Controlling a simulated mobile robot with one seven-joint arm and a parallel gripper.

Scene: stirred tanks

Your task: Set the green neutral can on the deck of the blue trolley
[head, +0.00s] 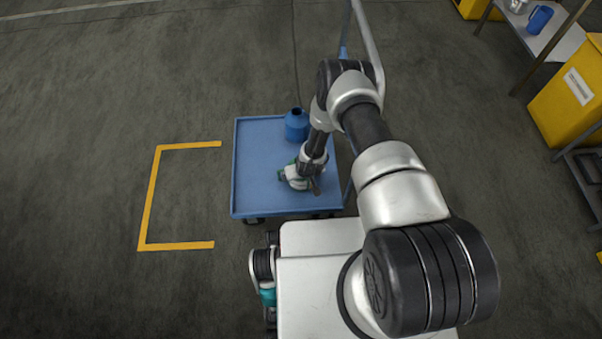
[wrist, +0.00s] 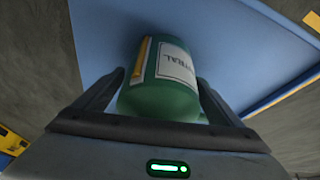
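The green neutral can (wrist: 165,95) has a white label reading "…TRAL" and a yellow stripe. In the wrist view it lies between the two fingers of my gripper (wrist: 160,80), which appear closed against its sides. In the head view my gripper (head: 299,179) is low over the front right part of the blue trolley (head: 252,190). Only a little green of the can shows there, the rest hidden by my wrist. The blue deck fills the background behind the can in the wrist view. I cannot tell whether the can touches the deck.
A blue can (head: 296,126) stands on the deck behind my gripper. The left part of the deck is bare. A yellow floor marking (head: 152,195) lies left of the trolley. A shelf (head: 548,32) and a yellow container (head: 570,95) are at the far right.

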